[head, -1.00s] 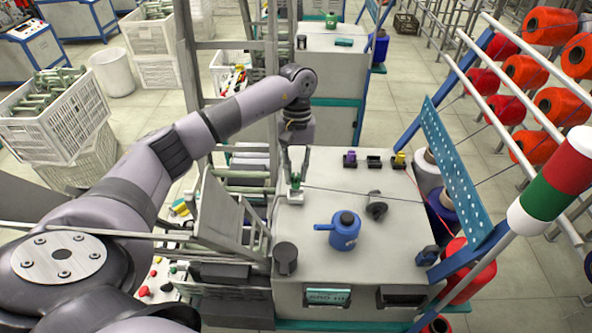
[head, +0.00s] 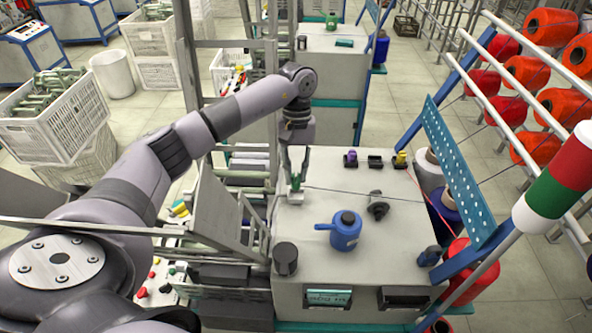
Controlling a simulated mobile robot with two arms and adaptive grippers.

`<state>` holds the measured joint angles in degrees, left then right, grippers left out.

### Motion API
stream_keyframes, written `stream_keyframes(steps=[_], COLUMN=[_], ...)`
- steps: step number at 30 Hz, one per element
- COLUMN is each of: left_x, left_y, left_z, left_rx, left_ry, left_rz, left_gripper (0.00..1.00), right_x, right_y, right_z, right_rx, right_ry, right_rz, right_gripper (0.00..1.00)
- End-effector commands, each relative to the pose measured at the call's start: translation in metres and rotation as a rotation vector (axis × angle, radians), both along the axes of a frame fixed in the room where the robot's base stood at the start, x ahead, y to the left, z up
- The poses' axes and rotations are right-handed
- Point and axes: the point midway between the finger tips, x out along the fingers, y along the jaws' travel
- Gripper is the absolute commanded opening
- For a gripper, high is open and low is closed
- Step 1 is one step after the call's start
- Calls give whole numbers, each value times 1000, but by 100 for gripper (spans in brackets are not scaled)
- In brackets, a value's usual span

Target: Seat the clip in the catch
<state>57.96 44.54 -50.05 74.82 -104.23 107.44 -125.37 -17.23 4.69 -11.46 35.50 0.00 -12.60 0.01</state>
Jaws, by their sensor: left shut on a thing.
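My left gripper (head: 294,172) points down over the back left corner of the grey machine top. Its fingers are shut on a small green clip (head: 295,184). A thin dark thread runs from the clip to the right, towards the blue perforated plate. Three small dark holders stand in a row along the back of the top: one with a purple piece (head: 351,155), a plain black one (head: 375,161) and one with a yellow piece (head: 400,157). I cannot tell which is the catch. The clip is left of this row, apart from it. My right gripper is out of view.
A blue pot-like part (head: 345,232), a black knobbed part (head: 378,206) and a dark cylinder (head: 285,258) stand on the machine top. The blue perforated plate (head: 458,170) and red spools (head: 525,70) are at the right. A folded metal frame (head: 222,215) stands at the left.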

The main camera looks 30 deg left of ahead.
Motion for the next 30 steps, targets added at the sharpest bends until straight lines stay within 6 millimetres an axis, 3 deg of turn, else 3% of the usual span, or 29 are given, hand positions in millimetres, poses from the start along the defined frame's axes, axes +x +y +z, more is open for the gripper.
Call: stream_keyframes(steps=[30], left_x=[0], left_y=[0], left_z=[-32], left_rx=[0], left_ry=[0], left_rz=[1], left_gripper=[0], right_x=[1], right_y=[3], right_z=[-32], right_rx=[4], right_ry=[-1], right_rz=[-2], right_gripper=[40])
